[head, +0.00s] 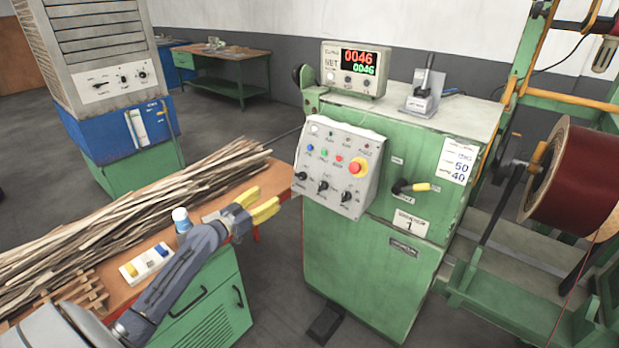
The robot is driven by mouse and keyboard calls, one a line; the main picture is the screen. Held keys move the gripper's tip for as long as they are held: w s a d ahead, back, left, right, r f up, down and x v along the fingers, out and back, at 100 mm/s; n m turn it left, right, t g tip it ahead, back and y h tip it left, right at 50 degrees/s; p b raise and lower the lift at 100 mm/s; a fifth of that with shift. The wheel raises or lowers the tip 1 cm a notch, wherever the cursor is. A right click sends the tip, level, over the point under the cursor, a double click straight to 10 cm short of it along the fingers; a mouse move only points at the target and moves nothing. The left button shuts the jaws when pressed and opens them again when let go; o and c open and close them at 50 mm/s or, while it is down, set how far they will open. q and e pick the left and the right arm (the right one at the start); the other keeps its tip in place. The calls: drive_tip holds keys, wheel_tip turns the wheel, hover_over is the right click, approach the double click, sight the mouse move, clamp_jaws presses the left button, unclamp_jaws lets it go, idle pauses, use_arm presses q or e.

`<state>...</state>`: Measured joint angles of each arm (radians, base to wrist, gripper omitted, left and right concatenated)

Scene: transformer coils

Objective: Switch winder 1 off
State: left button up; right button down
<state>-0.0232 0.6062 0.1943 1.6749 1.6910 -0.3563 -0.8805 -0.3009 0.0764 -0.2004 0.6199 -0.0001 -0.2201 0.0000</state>
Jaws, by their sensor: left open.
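Winder 1 is a green cabinet (355,260) with a plate marked 1 (410,224) on its front. A tilted grey control panel (325,205) sits on its front left. The panel has small lamps on top, a row of coloured buttons, a red mushroom button (358,167) with a yellow ring, and several black rotary knobs (322,186) below. Which knob switches the power is too small to read. My left gripper (268,195), with yellow fingers, is open and empty, left of the panel and apart from it. My right gripper is out of view.
A counter (354,70) on the cabinet shows 0046. A yellow-tipped lever (418,187) sticks out from the front. A workbench (262,173) with wooden strips (130,215) and a small bottle (181,219) stands left. A red-brown spool (585,185) hangs right. A pedal (325,322) lies on the floor.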

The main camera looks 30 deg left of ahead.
sight(298, 176)
use_arm(q)
drive_tip(key=w+d, duration=0.1)
drive_tip(key=w, duration=1)
drive_tip(key=w+d, duration=0.1)
drive_tip(key=w, duration=0.5)
drive_tip(key=shift+d, duration=0.3)
clamp_jaws()
drive_tip(key=shift+r, duration=0.1)
